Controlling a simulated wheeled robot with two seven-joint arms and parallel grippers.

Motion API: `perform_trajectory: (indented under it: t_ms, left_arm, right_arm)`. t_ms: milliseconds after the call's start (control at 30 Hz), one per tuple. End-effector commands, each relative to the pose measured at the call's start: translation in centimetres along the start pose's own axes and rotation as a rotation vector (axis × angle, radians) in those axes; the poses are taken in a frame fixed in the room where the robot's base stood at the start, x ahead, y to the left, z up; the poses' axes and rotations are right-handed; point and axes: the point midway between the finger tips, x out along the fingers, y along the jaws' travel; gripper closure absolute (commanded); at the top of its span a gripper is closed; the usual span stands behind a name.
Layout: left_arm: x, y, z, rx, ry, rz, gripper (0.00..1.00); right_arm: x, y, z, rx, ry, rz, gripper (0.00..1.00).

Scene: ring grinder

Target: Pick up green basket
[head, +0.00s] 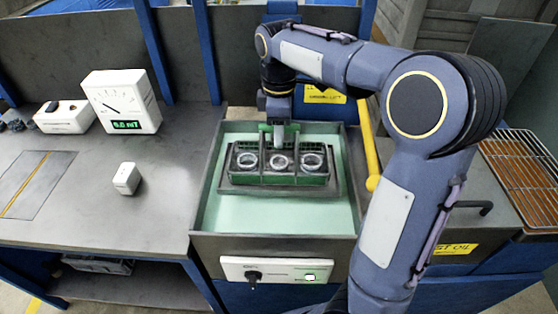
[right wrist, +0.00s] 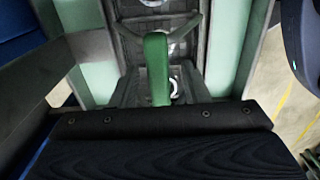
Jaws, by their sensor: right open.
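The green basket (head: 255,179) sits in a tank in the middle of the head view, with metal rings in a row inside it. My right gripper (head: 279,138) points down from above at the basket's far side, by its green handle. In the right wrist view the green handle (right wrist: 157,68) stands up close in front of the dark gripper body (right wrist: 160,120). The right gripper is open and has no hold on the handle. Its exact gap to the handle is hard to tell. My left gripper is not in view.
The tank (head: 222,242) has pale green walls and a control panel (head: 275,271) on its front. A gauge box (head: 121,103) and a small white block (head: 127,178) stand on the grey bench at left. A yellow bar (head: 369,150) and wire rack (head: 525,180) are at right.

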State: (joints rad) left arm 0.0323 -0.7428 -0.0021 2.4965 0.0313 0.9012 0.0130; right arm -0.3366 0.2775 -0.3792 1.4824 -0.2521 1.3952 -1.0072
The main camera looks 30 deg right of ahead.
Motion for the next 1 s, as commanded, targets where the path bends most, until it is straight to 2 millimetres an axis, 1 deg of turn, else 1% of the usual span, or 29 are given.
perform_trajectory:
  t_ms: [33,67,333,367,833,1000]
  left_arm:
    - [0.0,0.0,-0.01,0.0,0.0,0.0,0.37]
    - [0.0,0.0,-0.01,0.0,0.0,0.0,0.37]
    - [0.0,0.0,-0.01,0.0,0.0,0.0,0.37]
    - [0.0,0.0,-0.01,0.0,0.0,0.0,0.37]
    - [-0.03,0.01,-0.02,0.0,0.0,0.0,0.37]
    - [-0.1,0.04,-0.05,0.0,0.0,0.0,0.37]
  right_arm:
    - [-0.02,0.0,0.0,0.0,0.0,0.0,0.59]
    - [-0.02,0.0,0.0,0.0,0.0,0.0,0.63]
    - [-0.04,0.0,0.0,0.001,0.0,0.0,0.99]
    - [-0.04,0.0,0.0,0.001,0.001,0.0,1.0]
    - [-0.2,0.03,-0.02,0.001,0.002,0.002,1.0]
    - [-0.77,0.07,-0.04,0.001,0.003,0.003,1.0]
